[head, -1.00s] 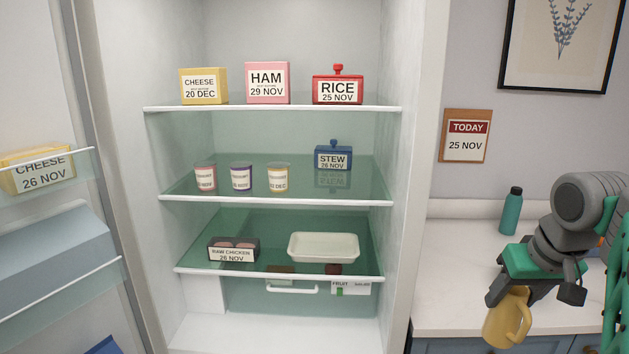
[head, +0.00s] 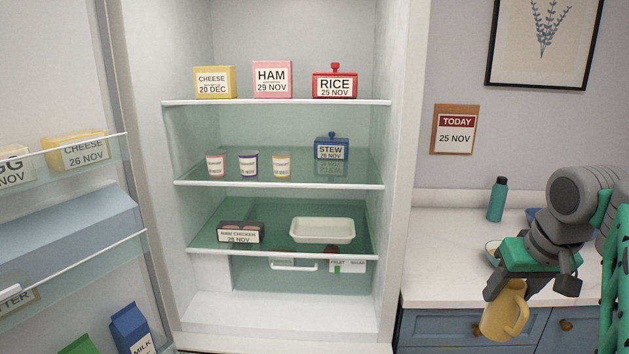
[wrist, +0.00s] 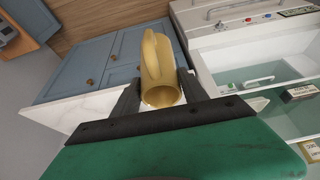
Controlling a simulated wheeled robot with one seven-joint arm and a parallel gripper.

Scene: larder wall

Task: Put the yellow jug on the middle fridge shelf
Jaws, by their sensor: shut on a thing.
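The yellow jug (head: 503,312) is in my gripper (head: 530,286) at the lower right of the head view, in front of the counter. My gripper is shut on it, and the jug hangs below the fingers with its handle to the right. In the wrist view the jug (wrist: 160,72) sits between the two dark fingers. The middle fridge shelf (head: 280,184) holds three small pots (head: 248,164) at its left and centre and a blue stew box (head: 331,148) at its right. My gripper is outside the fridge, to its right.
The top shelf (head: 275,102) holds cheese, ham and rice boxes. The lower shelf (head: 285,252) holds raw chicken and a white tray (head: 322,230). The open fridge door (head: 65,215) is at the left. A teal bottle (head: 497,199) stands on the counter (head: 450,240). Between pots and stew box the middle shelf is bare.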

